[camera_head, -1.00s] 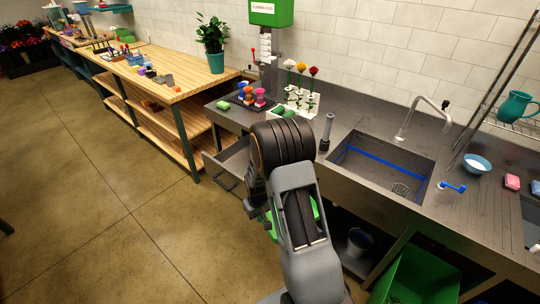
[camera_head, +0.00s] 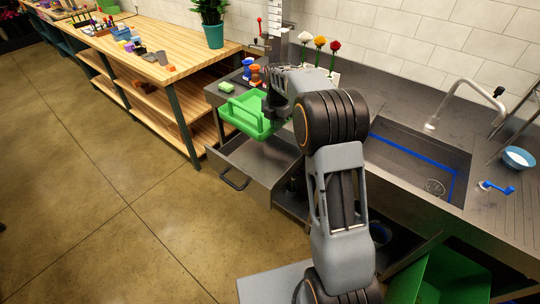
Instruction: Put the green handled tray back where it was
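The green handled tray (camera_head: 240,112) is up in the air at about counter height, above the open grey drawer (camera_head: 262,160). My gripper (camera_head: 270,113) is at the tray's right side and appears shut on it; the arm partly hides the fingers. The tray looks roughly level and empty as far as it shows. The drawer is pulled out from under the metal counter, with its handle (camera_head: 235,181) facing the floor area. The part of the drawer I can see looks empty.
On the counter behind the tray stand a green block (camera_head: 225,87) and blue and orange spools (camera_head: 255,75). Flowers (camera_head: 320,42) stand behind my arm. A sink (camera_head: 415,160) lies right, a wooden bench (camera_head: 150,60) left. A green bin (camera_head: 440,280) is below. The left floor is clear.

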